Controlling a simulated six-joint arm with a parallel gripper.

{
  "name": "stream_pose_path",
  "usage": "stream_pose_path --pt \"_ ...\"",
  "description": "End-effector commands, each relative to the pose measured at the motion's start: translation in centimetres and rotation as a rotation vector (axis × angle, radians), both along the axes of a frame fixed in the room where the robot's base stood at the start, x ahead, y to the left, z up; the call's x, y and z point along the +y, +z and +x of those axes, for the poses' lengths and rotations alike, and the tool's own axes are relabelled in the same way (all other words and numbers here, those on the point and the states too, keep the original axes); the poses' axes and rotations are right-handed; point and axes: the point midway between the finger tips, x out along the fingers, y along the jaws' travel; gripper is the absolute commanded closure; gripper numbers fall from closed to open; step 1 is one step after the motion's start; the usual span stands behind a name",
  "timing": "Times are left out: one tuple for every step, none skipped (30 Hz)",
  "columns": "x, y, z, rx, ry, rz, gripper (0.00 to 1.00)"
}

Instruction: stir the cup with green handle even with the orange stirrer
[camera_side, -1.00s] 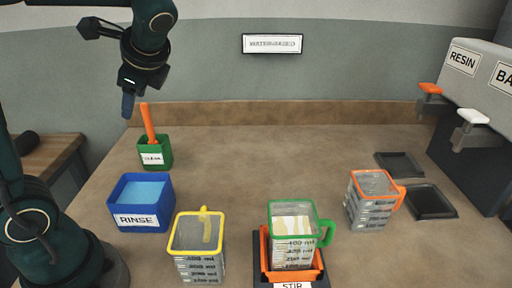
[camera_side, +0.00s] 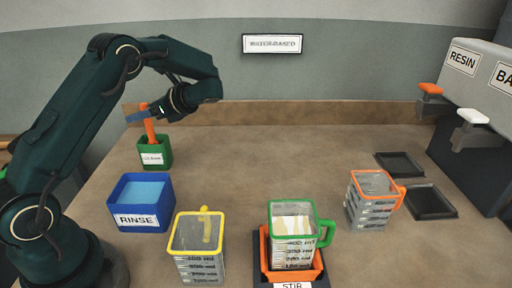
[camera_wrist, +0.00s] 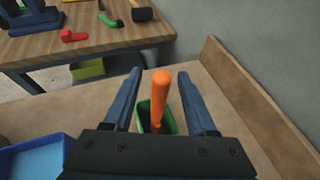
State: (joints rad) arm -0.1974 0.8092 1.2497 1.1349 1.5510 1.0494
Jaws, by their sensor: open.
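The orange stirrer (camera_side: 150,127) stands in a green holder (camera_side: 154,153) at the back left, leaning a little. My gripper (camera_side: 134,116) is level beside its upper part. In the wrist view the stirrer (camera_wrist: 160,92) stands between my two open blue fingers (camera_wrist: 160,78), with a gap on each side. The cup with the green handle (camera_side: 293,240) stands upright in an orange-walled holder labelled STIR (camera_side: 291,284), front centre. Its contents look pale and streaked.
A blue RINSE tub (camera_side: 140,218) and a yellow-handled cup (camera_side: 198,262) stand front left. An orange-handled cup (camera_side: 368,214) and two dark trays (camera_side: 431,203) are at the right, near the RESIN dispenser (camera_side: 480,75). The middle of the bench is clear.

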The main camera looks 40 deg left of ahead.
Motion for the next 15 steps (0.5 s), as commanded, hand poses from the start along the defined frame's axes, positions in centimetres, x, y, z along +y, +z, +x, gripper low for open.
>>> stream_pose_path --pt "0.6 -0.2 -0.3 0.001 0.003 0.0 0.43" --pt "0.9 -0.3 -0.4 0.001 0.002 0.001 0.43" --pt "1.2 -0.5 -0.5 0.001 0.003 0.0 0.43" --pt "1.4 -0.6 -0.6 0.001 0.002 0.001 0.43" --pt "1.5 -0.7 -0.7 0.0 0.001 0.0 0.43" --pt "1.7 -0.7 -0.7 0.0 0.001 0.0 0.43" --pt "1.8 -0.8 -0.7 0.0 0.001 0.0 0.43" --pt "1.8 -0.8 -0.8 -0.001 0.0 0.0 0.43" --pt "1.9 -0.8 -0.8 -0.001 0.0 0.0 0.43" --pt "1.9 -0.8 -0.8 -0.001 0.0 0.0 0.43" --pt "1.9 -0.9 -0.8 -0.001 0.0 0.0 0.43" --pt "1.9 -0.8 -0.8 -0.001 -0.001 0.0 0.43" --pt "1.9 -0.8 -0.8 -0.001 -0.001 0.0 0.43" --pt "1.9 -0.8 -0.8 -0.001 -0.001 0.0 0.43" --pt "1.9 -0.8 -0.8 -0.001 -0.001 0.0 0.43"
